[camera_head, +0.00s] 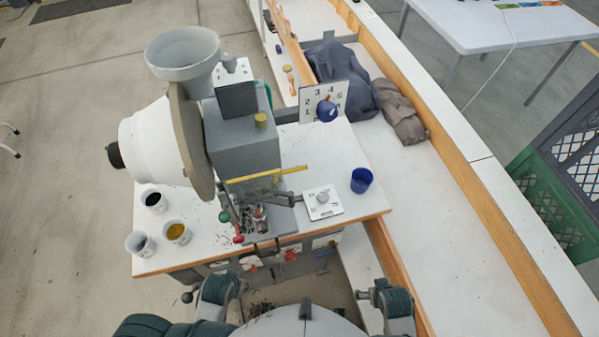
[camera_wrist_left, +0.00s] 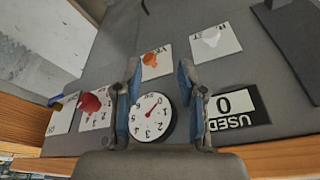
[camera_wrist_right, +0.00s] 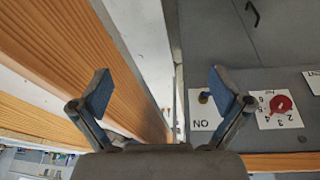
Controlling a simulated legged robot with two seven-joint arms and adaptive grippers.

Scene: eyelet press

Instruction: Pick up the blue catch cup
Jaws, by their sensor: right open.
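The blue catch cup (camera_head: 361,180) stands upright on the white press table, near its right edge, beside a small white plate with a knob. It shows only in the head view. My left gripper (camera_wrist_left: 160,85) is open and empty, its fingers framing a round dial in front of the grey machine panel. My right gripper (camera_wrist_right: 161,85) is open wide and empty, facing a gap between a wooden edge and the grey panel. The cup is not in either wrist view. In the head view my arms are low at the bottom edge, clear of the cup.
The eyelet press (camera_head: 240,140) with its funnel fills the table's middle left. Several small white cups, such as one with yellow contents (camera_head: 177,233), stand at front left. A second blue object (camera_head: 326,111) is on the numbered plate behind. The wooden-edged bench (camera_head: 465,215) runs along the right.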

